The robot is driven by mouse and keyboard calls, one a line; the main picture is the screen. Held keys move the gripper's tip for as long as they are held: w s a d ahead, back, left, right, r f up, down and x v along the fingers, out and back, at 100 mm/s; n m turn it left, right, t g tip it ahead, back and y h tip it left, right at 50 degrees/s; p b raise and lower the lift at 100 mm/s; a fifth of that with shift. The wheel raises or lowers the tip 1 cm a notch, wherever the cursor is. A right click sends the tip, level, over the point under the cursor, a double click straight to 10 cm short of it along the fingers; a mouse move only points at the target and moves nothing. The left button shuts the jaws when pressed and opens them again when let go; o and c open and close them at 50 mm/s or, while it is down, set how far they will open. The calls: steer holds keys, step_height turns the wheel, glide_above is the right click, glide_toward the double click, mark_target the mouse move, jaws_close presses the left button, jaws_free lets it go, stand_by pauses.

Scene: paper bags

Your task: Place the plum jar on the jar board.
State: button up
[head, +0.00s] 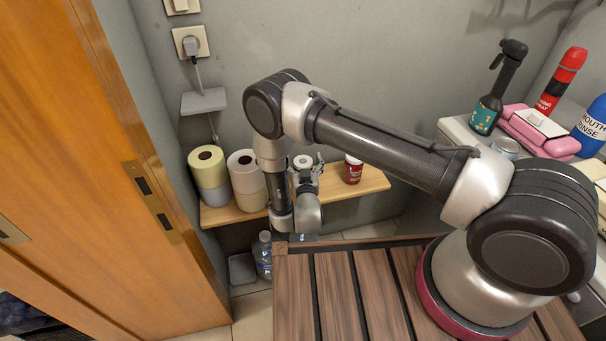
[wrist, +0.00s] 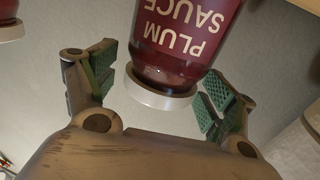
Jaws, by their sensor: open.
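The plum jar (wrist: 185,45) has a dark red body, a "PLUM SAUCE" label and a white lid. It fills the top middle of the wrist view, upside down in the picture. My gripper (wrist: 158,85) is open, with green-padded fingers on either side of the jar's lid end and gaps showing. I cannot make out a separate jar board.
A second red jar (head: 353,170) stands right of my gripper on the shelf. Paper rolls (head: 245,178) stand to the left. A clear bottle (head: 263,255) is below. Bottles and pink boxes (head: 540,130) crowd the right counter. A slatted wooden top (head: 335,290) is in front.

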jaws_close()
steer(key=shift+r, duration=0.15)
